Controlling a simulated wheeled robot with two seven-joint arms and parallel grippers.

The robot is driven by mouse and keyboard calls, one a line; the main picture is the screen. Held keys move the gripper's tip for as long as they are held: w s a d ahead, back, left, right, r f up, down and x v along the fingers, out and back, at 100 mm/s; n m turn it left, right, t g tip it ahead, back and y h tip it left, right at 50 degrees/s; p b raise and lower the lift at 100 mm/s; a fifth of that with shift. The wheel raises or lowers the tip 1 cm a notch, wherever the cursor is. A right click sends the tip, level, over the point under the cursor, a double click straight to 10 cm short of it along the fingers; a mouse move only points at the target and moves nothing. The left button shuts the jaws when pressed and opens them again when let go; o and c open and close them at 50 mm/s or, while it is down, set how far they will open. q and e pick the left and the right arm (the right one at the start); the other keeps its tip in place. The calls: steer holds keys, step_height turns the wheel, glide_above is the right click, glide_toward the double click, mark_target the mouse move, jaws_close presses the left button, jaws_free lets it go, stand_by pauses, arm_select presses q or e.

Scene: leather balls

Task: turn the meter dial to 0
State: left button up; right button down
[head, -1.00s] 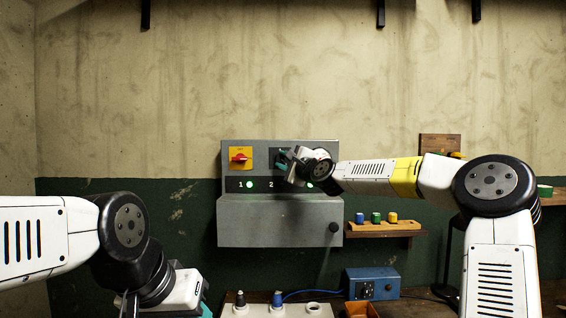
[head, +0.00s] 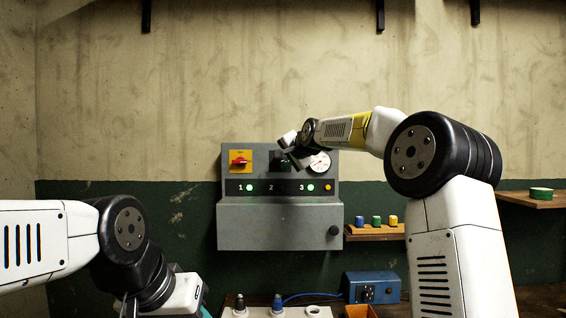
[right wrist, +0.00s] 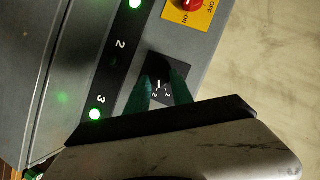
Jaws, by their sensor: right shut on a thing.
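The meter dial, a knob on a black square plate (head: 280,155), sits on the grey wall panel above the label 2. In the right wrist view the dial's plate (right wrist: 170,67) shows a white pointer line and white digits, 1 and 2 readable. My right gripper (right wrist: 161,90) has its teal fingers on both sides of the knob and is shut on it. In the head view the right gripper (head: 285,161) covers part of the plate. A white round gauge (head: 320,163) is just right of the dial. My left gripper (head: 204,298) is low at the frame's bottom edge, its fingertips not clear.
A yellow plate with a red switch (head: 240,160) is left of the dial. Green lamps glow at 1 (head: 250,187) and 3 (head: 310,187); lamp 2 is dark. A small shelf (head: 375,233) with coloured pieces and a blue box (head: 371,287) are to the right.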

steer(key=n+h, duration=0.1)
steer(key=n, duration=0.1)
steer(key=a+n+g+h, duration=0.1)
steer(key=n+h, duration=0.1)
steer(key=shift+r, duration=0.15)
steer(key=n+h, duration=0.3)
steer(key=shift+a, duration=0.2)
steer(key=shift+n+h, duration=0.6)
steer(key=shift+h, duration=0.1)
steer(key=c, duration=1.1)
jaws_free()
steer(key=shift+w, duration=0.1)
steer(key=v, duration=0.7)
steer(key=shift+s+a, duration=0.1)
steer(key=shift+s, duration=0.3)
